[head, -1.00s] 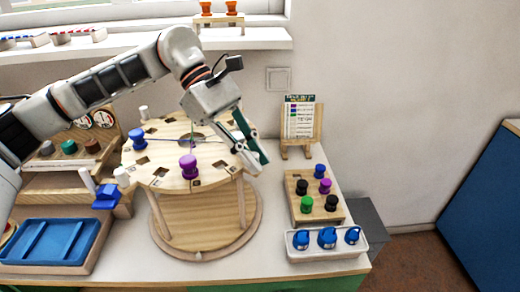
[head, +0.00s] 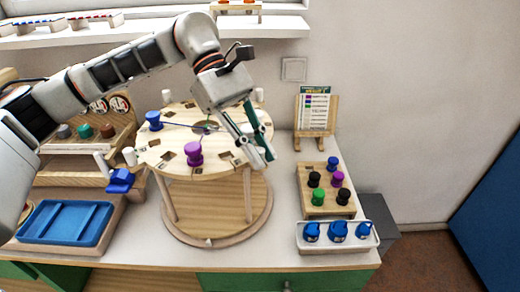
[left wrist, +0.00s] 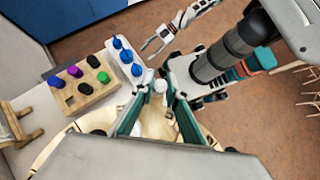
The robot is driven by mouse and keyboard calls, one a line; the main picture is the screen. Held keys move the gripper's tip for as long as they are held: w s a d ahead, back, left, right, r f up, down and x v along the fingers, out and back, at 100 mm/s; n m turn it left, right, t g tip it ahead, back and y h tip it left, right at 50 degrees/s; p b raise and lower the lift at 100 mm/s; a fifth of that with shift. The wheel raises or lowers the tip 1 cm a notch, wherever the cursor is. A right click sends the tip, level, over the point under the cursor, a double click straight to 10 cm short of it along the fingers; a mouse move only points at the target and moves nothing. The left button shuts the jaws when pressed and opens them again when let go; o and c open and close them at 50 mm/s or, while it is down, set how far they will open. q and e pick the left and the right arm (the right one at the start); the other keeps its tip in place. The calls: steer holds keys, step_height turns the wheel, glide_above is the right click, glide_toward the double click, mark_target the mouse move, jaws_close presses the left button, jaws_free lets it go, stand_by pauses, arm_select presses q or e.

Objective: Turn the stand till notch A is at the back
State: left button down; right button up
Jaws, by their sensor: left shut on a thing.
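The round wooden stand (head: 225,165) has a top disc raised on posts over a round base, with dark square notches around its rim. The notch letters are too small to read, so I cannot tell which is notch A. A blue bead (head: 154,121) sits at the disc's left and a purple bead (head: 193,153) near its front. My left gripper (head: 262,152) is at the disc's right edge, shut on a white peg (left wrist: 160,87), which shows between its fingers in the left wrist view. My right gripper (left wrist: 176,28) is open and empty, away from the stand.
A wooden bead board (head: 312,206) and a white tray with blue pieces (head: 362,243) stand right of the stand. A card on an easel (head: 315,110) is behind them. A blue tray (head: 65,222) is at the left.

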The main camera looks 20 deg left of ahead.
arm_select(q)
steer(key=c, duration=2)
jaws_free()
steer(key=v, duration=1.2)
steer(key=shift+s+f, duration=0.1)
steer(key=shift+s, duration=0.05)
